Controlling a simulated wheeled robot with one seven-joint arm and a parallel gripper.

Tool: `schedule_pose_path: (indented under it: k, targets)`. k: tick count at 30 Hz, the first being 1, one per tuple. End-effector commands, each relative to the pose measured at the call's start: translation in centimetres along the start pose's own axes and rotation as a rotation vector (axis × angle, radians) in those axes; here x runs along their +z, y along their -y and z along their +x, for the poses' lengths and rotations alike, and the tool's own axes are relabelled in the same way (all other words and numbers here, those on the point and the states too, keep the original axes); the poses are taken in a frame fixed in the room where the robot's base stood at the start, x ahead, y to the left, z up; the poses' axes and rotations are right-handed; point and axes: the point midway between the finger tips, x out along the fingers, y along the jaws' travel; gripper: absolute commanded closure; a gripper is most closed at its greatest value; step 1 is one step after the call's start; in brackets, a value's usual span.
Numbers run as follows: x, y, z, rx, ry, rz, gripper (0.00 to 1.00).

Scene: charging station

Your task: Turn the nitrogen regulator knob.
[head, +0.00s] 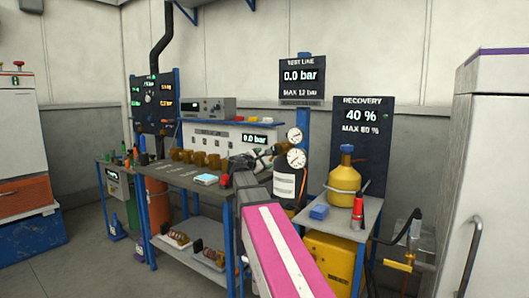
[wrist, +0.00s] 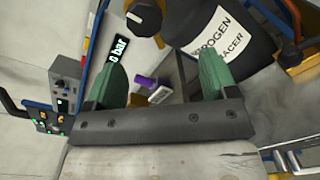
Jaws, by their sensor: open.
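The black regulator knob (wrist: 147,17) with a white mark shows at the top of the wrist view, beyond and between my fingertips and nearer the left one. Beside it is the dark nitrogen cylinder (wrist: 232,45) with a white "nitrogen tracer" label. My gripper (wrist: 160,65) is open, with two green fingers wide apart and nothing between them; it does not touch the knob. In the head view my gripper (head: 262,156) is beside two round gauges (head: 297,158), above the nitrogen cylinder (head: 286,187). I cannot make out the knob there.
The workbench (head: 180,180) with brass fittings stands left of my arm. The test line display (head: 303,78) reads 0.0 bar.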

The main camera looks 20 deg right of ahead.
Motion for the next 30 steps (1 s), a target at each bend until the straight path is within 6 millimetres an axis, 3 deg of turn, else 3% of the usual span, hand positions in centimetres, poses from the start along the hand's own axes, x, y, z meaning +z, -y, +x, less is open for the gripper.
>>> schedule_pose_path:
  k: [3, 8, 21, 30]
  targets:
    - [1.0, -1.3, 0.2, 0.026, 0.026, -0.037, 0.21]
    - [1.0, -1.5, 1.4, 0.03, 0.029, -0.043, 0.21]
    - [1.2, -1.6, 8.8, 0.027, 0.028, -0.04, 0.21]
    - [1.2, -1.6, 10.8, 0.029, 0.026, -0.039, 0.21]
